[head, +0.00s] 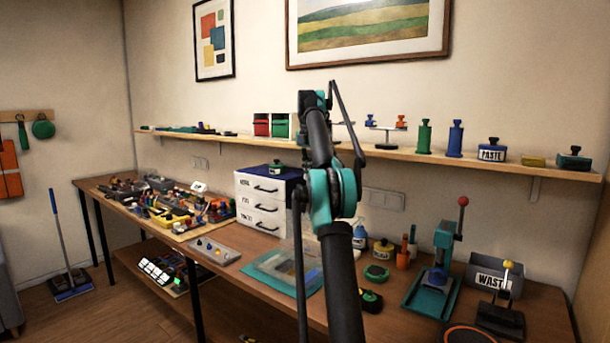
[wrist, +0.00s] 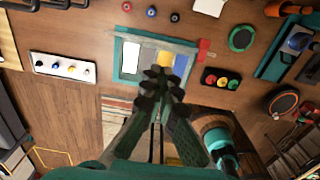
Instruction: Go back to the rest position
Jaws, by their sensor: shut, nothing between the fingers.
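My gripper (wrist: 161,84) shows in the wrist view with its dark ribbed fingertips together and nothing between them. It hangs over the front part of the workbench (wrist: 85,40), apart from the things below it. In the head view my arm rises from the bottom middle, bends at a teal joint and reaches up in front of the shelf. My gripper cannot be made out in that view.
A teal mat with a sectioned tray (wrist: 128,60) lies below my fingertips. A wall shelf (head: 450,152) runs behind my arm. A white drawer unit (head: 262,205) and a teal press (head: 440,262) stand on the bench.

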